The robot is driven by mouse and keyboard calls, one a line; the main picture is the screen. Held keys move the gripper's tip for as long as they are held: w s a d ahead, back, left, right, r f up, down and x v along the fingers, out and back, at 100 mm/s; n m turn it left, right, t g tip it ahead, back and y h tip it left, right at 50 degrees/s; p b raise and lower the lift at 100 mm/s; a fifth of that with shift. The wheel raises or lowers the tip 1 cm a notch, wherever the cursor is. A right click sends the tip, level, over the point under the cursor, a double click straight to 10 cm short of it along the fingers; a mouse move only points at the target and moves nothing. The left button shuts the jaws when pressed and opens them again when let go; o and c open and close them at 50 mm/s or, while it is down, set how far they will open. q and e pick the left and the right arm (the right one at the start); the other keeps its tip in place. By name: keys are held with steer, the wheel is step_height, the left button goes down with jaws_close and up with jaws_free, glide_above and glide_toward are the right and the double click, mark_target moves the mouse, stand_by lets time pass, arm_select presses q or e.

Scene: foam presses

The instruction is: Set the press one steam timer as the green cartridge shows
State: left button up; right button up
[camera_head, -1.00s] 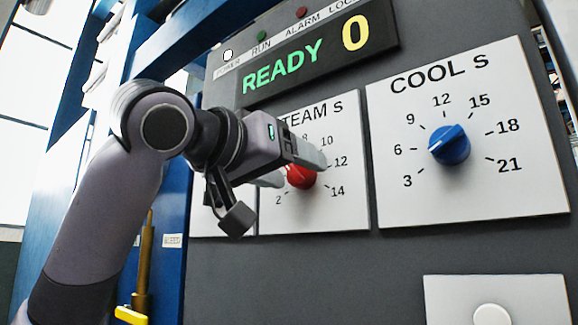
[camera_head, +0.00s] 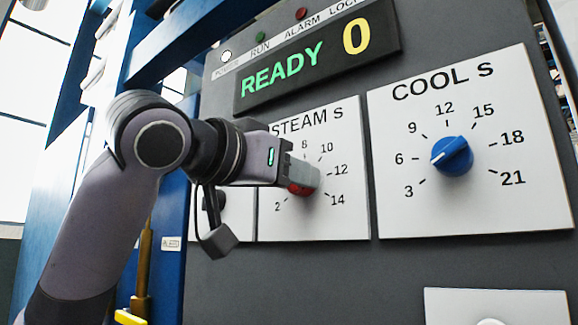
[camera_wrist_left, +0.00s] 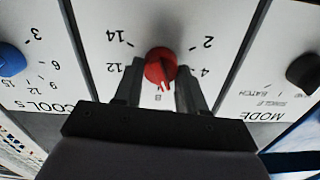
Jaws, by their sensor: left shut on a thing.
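The red steam timer knob (camera_wrist_left: 160,67) sits on the white STEAM plate (camera_head: 340,215), which is marked from 2 to 14. My left gripper (camera_head: 305,176) is at this knob, with a finger on each side of it, and is shut on it. In the left wrist view the gripper (camera_wrist_left: 158,88) has the knob between its fingers. The knob's white pointer there points down the picture, close to a numeral that looks like 8; part of the scale is hidden by the gripper. The green cartridge and my right gripper are not in view.
The blue COOL knob (camera_head: 451,156) is on the plate to the right. A dark MODE knob (camera_wrist_left: 304,72) is on the other side. The display (camera_head: 318,58) above reads READY 0. A white plate with a button (camera_head: 500,305) is at lower right.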

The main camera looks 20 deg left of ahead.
arm_select(q)
steer(key=shift+m+p, duration=1.2)
steer(key=shift+m, duration=1)
steer(key=o, duration=1.1)
steer(key=shift+c, duration=0.2)
steer(key=shift+s, duration=0.1)
steer(key=v, duration=0.7)
steer(key=shift+b, duration=0.45)
